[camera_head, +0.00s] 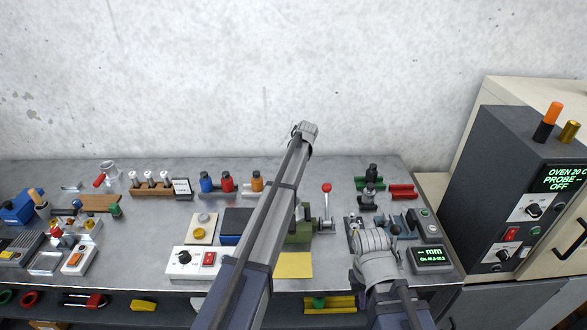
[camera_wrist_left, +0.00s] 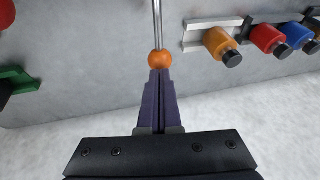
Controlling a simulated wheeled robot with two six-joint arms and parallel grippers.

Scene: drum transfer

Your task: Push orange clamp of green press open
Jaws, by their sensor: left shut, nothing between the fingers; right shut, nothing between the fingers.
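The green press (camera_head: 299,230) stands on the bench, partly hidden behind my left arm in the head view. A lever with a red ball knob (camera_head: 327,187) rises at its right side. In the left wrist view, an orange ball knob (camera_wrist_left: 160,59) sits on the end of a thin metal rod. My left gripper (camera_wrist_left: 160,75) is shut and empty, with its tips right at this knob; I cannot tell if they touch. The knob and left fingers are hidden in the head view. My right gripper (camera_head: 372,243) is shut and empty, low over the bench's right part, fingertips hard to make out.
A display box (camera_head: 430,258) is at the right, and a dark oven (camera_head: 520,190) stands beyond the bench. The wall is behind.

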